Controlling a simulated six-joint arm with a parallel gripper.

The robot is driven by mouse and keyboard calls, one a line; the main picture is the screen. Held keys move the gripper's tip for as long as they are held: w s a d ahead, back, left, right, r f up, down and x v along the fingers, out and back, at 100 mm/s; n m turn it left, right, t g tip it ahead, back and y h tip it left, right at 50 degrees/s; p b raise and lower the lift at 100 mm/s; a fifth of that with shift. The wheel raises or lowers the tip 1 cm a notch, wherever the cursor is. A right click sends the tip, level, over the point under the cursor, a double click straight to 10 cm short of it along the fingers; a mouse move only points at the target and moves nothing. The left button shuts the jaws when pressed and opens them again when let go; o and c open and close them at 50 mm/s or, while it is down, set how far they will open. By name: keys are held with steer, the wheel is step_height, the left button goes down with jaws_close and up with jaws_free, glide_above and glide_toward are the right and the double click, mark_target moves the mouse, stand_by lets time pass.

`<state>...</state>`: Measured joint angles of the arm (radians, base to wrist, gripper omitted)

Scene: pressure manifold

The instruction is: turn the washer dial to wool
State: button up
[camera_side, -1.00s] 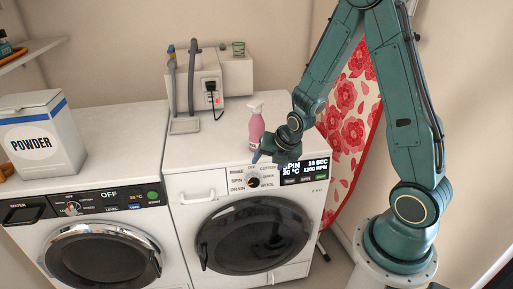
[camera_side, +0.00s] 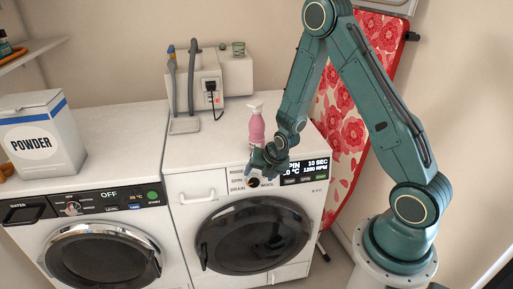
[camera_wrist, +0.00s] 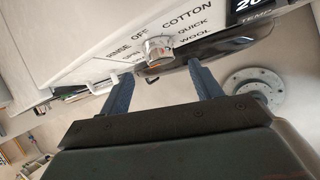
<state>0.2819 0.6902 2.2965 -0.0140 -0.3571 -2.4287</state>
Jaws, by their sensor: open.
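The right-hand washer (camera_side: 187,190) has a small round dial (camera_side: 253,182) on its front panel. The dial shows as a silvery knob (camera_wrist: 158,47) in the wrist view, ringed by labels including RINSE, OFF, COTTON, QUICK and WOOL. The WOOL label (camera_wrist: 195,47) is on the knob's right there. The display (camera_side: 304,170) reads SPIN, partly covered by my arm. My gripper (camera_side: 262,166) is close in front of the panel, above the dial. In the wrist view its two blue fingers (camera_wrist: 160,70) are apart and empty, with the knob between and beyond their tips. Contact cannot be told.
A pink spray bottle (camera_side: 256,127) stands on the washer top just behind my gripper. A second machine (camera_side: 100,215) with a POWDER box (camera_side: 40,138) is at left. A red floral ironing board (camera_side: 345,135) leans behind my arm.

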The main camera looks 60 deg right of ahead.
mark_target(256, 181)
steer(key=shift+x, duration=2.8)
steer(key=shift+c, duration=0.4)
steer(key=c, duration=0.9)
steer(key=shift+s+m+t+y, duration=0.1)
steer(key=shift+m+t+y, duration=0.2)
steer(key=shift+t, duration=0.2)
steer(key=shift+s+d+f+m+t+y, duration=0.1)
steer(key=shift+d+m+t+y, duration=0.05)
steer(key=shift+m+t+y, duration=0.4)
steer(key=shift+s+f+m+t+y, duration=0.15)
steer(key=shift+m+t+y, duration=0.6)
steer(key=shift+m+t, duration=0.5)
steer(key=shift+t, duration=0.5)
